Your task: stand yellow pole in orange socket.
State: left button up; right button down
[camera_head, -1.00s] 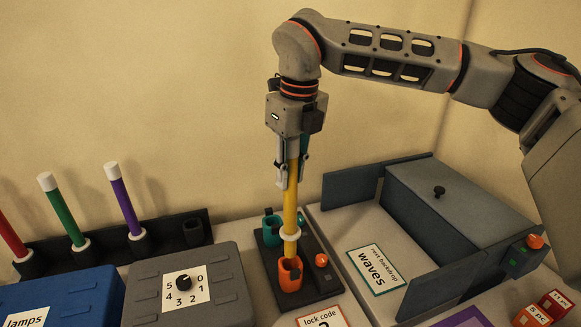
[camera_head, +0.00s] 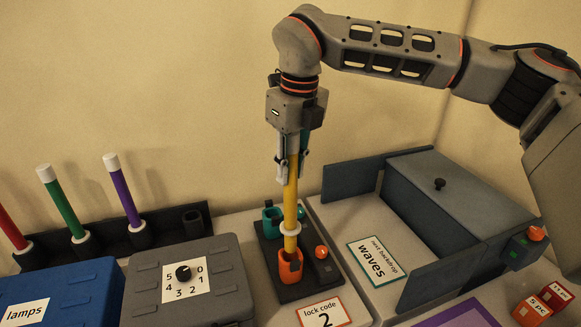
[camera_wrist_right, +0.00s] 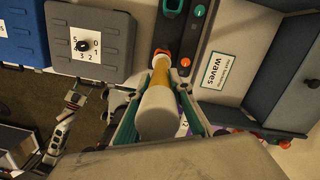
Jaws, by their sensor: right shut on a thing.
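The yellow pole (camera_head: 291,195) stands upright with its lower end in the orange socket (camera_head: 290,268), as far as the head view shows. My right gripper (camera_head: 291,166) is shut on the pole's upper part, above the collar. In the right wrist view the pole's white top end (camera_wrist_right: 160,112) is between the fingers, and the orange socket (camera_wrist_right: 161,54) shows beyond it.
A teal socket (camera_head: 271,220) and an orange button (camera_head: 321,252) share the dark base. A rack (camera_head: 193,222) at left holds red, green and purple poles and has an empty holder. A grey dial box (camera_head: 230,260) and a grey cabinet (camera_head: 450,205) flank the base.

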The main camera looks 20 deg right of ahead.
aim_at(297, 145)
jog(key=shift+f, duration=0.15)
jog(key=shift+f+b, duration=2.45)
jog(key=shift+f, duration=1.6)
jog(key=c, duration=1.7)
grip_release()
jog(key=r, duration=0.4)
jog(key=s+r, duration=0.1)
jog(key=r, duration=0.7)
jog(key=shift+s+d, duration=0.2)
jog(key=shift+d, duration=0.1)
